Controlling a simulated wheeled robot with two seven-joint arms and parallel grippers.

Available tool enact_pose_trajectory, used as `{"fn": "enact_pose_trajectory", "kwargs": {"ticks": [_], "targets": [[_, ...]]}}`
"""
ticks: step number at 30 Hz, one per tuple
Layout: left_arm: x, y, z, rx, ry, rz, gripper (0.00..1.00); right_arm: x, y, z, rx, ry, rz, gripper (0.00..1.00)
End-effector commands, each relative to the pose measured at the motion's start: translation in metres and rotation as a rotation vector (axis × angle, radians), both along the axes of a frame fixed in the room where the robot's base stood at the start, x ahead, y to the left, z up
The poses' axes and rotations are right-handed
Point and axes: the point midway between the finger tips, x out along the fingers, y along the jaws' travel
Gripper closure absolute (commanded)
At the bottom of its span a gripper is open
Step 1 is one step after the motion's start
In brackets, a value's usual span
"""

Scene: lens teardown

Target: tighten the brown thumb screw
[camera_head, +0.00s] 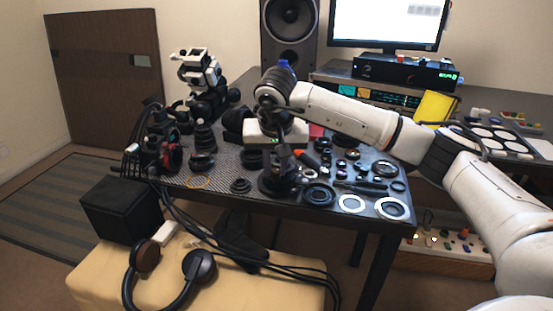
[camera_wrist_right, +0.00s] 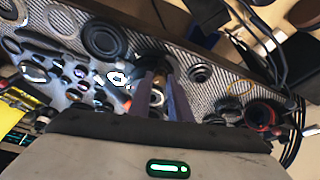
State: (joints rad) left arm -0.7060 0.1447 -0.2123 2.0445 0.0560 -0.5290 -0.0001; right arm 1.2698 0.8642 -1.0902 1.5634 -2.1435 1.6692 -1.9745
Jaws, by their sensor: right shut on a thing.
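My right gripper (camera_head: 283,160) points down over the front middle of the table, above a dark round-based stand (camera_head: 276,187). In the right wrist view its two dark fingers (camera_wrist_right: 162,98) are close together on a small brownish piece (camera_wrist_right: 158,94), which looks like the brown thumb screw. The fingers hide part of it, and its thread and seating cannot be made out. In the head view I cannot pick out the screw behind the gripper and stand. My left gripper is not in view.
The patterned table mat (camera_head: 225,160) carries several lens rings and small parts. White rings (camera_head: 392,208) lie at the front right edge. Black cables (camera_head: 185,215) hang over the front left edge. A black-and-white device (camera_head: 200,72) stands at the back left.

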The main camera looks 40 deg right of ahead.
Motion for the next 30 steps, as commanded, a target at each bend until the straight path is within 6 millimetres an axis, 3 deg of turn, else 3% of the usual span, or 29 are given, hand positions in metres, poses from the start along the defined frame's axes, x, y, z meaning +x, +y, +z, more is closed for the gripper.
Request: {"fn": "enact_pose_trajectory", "kwargs": {"ticks": [6, 21, 30], "targets": [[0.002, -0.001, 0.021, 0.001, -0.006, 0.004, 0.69, 0.002, 0.002, 0.005, -0.001, 0.001, -0.207, 1.0], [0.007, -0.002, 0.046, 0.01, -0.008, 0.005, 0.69, 0.007, 0.005, 0.004, -0.001, -0.001, -0.658, 1.0], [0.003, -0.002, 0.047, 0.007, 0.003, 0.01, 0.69, 0.008, 0.004, 0.002, -0.001, -0.002, -0.832, 1.0]]}}
